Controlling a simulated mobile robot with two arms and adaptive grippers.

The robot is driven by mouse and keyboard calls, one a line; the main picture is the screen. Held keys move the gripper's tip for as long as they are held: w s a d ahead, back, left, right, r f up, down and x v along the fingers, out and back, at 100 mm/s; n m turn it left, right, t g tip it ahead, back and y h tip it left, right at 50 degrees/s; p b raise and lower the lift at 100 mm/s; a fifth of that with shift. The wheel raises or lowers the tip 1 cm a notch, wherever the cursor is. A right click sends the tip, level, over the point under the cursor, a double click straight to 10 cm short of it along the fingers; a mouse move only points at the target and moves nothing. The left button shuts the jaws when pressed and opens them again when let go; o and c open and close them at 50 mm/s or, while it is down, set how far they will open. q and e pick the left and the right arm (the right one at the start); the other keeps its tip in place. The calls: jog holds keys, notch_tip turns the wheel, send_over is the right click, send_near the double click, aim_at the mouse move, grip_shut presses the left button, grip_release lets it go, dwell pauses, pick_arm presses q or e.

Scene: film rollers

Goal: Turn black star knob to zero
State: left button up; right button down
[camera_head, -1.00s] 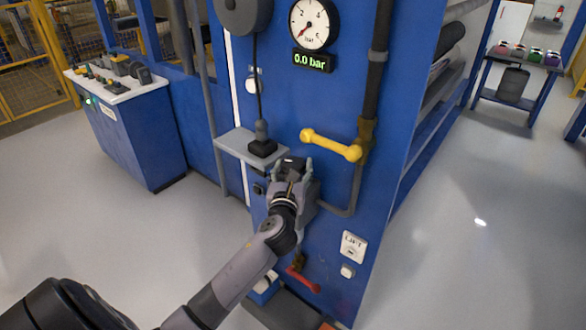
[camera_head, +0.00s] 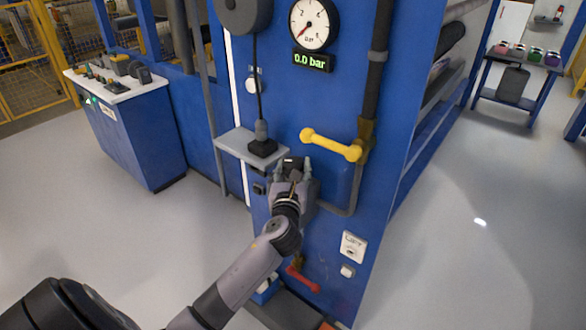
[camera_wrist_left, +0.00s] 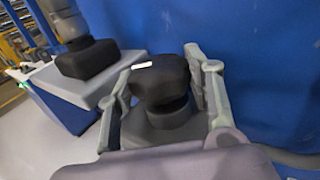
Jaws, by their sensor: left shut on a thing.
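The black star knob (camera_wrist_left: 160,82) sits between the two fingers of my left gripper (camera_wrist_left: 164,66) in the left wrist view. A short white mark (camera_wrist_left: 142,65) shows on its top edge. In the head view my left gripper (camera_head: 292,170) is at the front of the blue panel (camera_head: 290,105), shut on the knob, which is mostly hidden behind the fingers. The dial gauge (camera_head: 312,24) has its red needle at the low end, and the green display (camera_head: 312,61) reads 0.0 bar. My right gripper is out of view.
A yellow lever (camera_head: 330,145) sticks out above and right of my gripper. A grey shelf (camera_head: 232,146) with a black-based part (camera_head: 262,148) is just up and left. A red lever (camera_head: 303,279) is below. Open floor lies on both sides.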

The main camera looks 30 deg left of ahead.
pick_arm(q)
jog(key=n+g+y, duration=0.2)
jog(key=y, duration=0.1)
jog(key=n+g+y, duration=0.1)
jog(key=shift+w+d, duration=0.2)
jog(key=shift+d, duration=0.05)
jog(key=shift+w+n+g+y, duration=0.1)
jog(key=shift+n+g+y, duration=1.8)
jog(key=shift+g, duration=0.4)
jog(key=o, duration=0.9)
jog(key=v, duration=1.2)
jog(key=shift+d+r, duration=0.1)
jog(key=shift+r, duration=0.05)
